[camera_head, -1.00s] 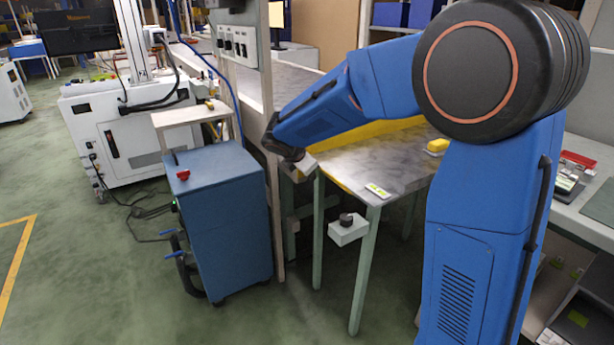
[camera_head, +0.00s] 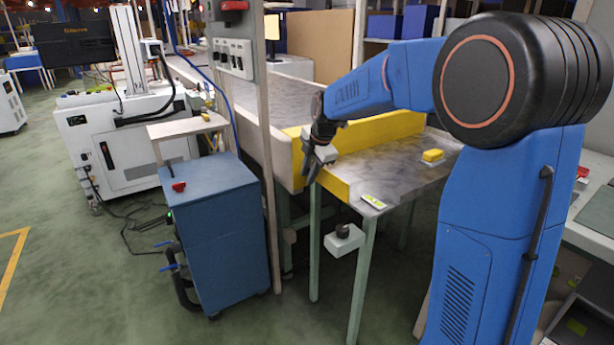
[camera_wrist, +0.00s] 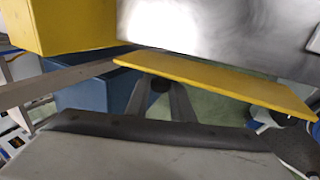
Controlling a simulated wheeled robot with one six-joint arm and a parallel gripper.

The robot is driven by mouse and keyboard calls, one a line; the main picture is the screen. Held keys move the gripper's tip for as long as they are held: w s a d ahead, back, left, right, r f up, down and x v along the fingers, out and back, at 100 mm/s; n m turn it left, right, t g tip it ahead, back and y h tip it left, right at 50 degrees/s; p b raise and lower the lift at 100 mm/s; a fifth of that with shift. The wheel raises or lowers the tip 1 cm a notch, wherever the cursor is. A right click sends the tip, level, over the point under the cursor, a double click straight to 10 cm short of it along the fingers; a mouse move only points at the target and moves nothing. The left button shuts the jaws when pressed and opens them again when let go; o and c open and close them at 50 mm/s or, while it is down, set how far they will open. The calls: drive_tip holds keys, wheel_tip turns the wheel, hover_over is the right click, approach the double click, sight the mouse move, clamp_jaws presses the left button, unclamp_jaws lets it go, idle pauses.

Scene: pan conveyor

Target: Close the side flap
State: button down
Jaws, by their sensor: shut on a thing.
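The side flap is a long yellow panel (camera_head: 336,186) along the near left edge of the grey metal table (camera_head: 400,163). In the wrist view the flap (camera_wrist: 225,82) runs slantwise across the middle, with the metal surface above it and a gap of floor between them at the right. My gripper (camera_head: 309,177) is at the flap's left end in the head view. In the wrist view my gripper's fingers (camera_wrist: 160,84) meet the flap's lower edge near its left part and are shut on it. The exact contact is small and partly hidden.
A yellow guard (camera_head: 385,130) stands behind the table. A yellow block (camera_head: 433,156) lies on it. A post (camera_head: 267,150) with switches and a blue cabinet (camera_head: 215,230) stand left of my gripper. A button box (camera_head: 345,240) hangs at the table leg.

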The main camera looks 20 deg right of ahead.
drive_tip(key=shift+w+d+r+y, duration=0.1)
drive_tip(key=shift+d+r+y, duration=0.15)
drive_tip(key=shift+y, duration=0.15)
drive_tip(key=shift+f, duration=0.1)
drive_tip(key=c, duration=1.6)
unclamp_jaws()
drive_tip(key=shift+o, duration=0.2)
drive_tip(key=v, duration=1.7)
drive_tip(key=shift+w+r, duration=0.25)
drive_tip(key=shift+d, duration=0.15)
